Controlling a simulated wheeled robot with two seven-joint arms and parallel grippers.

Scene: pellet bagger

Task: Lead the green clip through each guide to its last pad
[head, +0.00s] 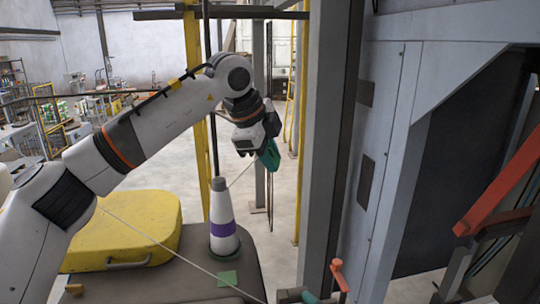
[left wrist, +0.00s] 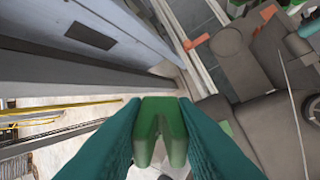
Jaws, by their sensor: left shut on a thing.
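My left gripper (head: 268,153) is raised in the middle of the head view, above and right of the white post with a purple band (head: 223,228). Its teal fingers are shut on the green clip (left wrist: 160,125), which sits between them in the left wrist view. A thin pale cord (head: 241,174) runs from near the gripper down towards the post. Another stretch of cord (head: 160,238) crosses low over the dark surface. A flat green pad (head: 228,278) lies in front of the post. My right gripper does not show.
A yellow case (head: 125,230) stands left of the post on the dark surface (head: 185,280). A grey column (head: 328,150) and machine wall (head: 385,150) rise close to the right. An orange-topped handle (head: 339,275) stands at the bottom, and a red bar (head: 500,185) at the far right.

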